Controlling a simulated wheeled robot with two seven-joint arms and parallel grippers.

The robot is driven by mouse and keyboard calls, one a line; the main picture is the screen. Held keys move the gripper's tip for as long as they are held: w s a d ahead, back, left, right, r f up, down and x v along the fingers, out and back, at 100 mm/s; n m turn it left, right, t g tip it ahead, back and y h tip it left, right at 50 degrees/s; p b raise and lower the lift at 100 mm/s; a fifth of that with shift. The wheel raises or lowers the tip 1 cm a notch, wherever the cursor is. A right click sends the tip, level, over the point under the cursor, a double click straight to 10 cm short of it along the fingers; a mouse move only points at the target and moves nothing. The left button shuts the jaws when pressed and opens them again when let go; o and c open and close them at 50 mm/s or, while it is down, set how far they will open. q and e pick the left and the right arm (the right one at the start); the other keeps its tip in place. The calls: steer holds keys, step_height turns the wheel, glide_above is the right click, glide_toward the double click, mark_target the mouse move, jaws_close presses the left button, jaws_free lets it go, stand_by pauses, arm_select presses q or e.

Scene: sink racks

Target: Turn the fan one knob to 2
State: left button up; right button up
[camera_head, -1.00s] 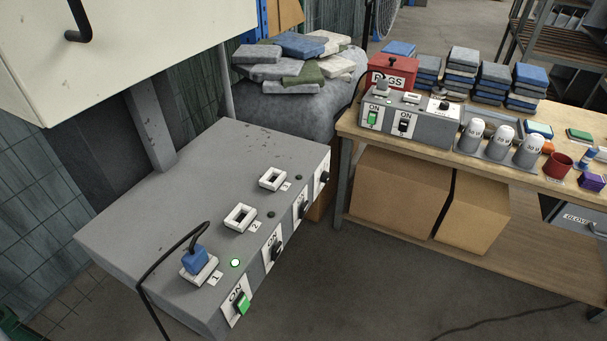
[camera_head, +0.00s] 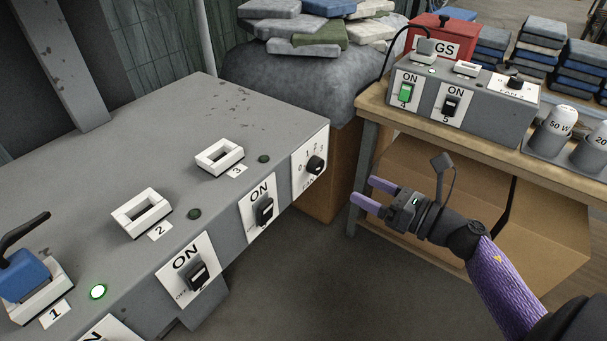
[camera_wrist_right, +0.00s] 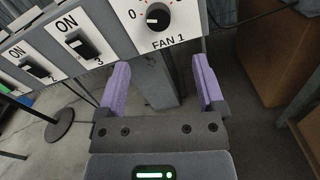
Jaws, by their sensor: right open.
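The fan one knob (camera_head: 316,165) is a black round knob on a white plate at the right end of the grey box's (camera_head: 225,108) front face. In the right wrist view the knob (camera_wrist_right: 157,17) is at the top, above the label FAN 1, with a 0 to its left. Its pale mark appears to lie toward the 0. My right gripper (camera_head: 372,192) is open and empty, to the right of the knob and apart from it. In the right wrist view its purple fingers (camera_wrist_right: 160,75) are spread below the dial. My left gripper is not in view.
ON switches 3 (camera_head: 264,210) and 2 (camera_head: 197,276) are left of the knob. A blue plug (camera_head: 25,275) sits in socket 1 beside a lit green lamp (camera_head: 98,292). A wooden bench (camera_head: 376,98) with a second switch box (camera_head: 460,101) stands right. Floor between is clear.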

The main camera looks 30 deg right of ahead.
mark_target(320, 167)
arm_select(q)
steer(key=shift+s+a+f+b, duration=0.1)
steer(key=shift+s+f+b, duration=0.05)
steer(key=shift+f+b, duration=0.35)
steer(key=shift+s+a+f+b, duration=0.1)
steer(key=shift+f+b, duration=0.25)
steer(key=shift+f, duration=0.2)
arm_select(e)
steer(key=x, duration=1)
steer(key=shift+r, duration=0.1)
jaws_close()
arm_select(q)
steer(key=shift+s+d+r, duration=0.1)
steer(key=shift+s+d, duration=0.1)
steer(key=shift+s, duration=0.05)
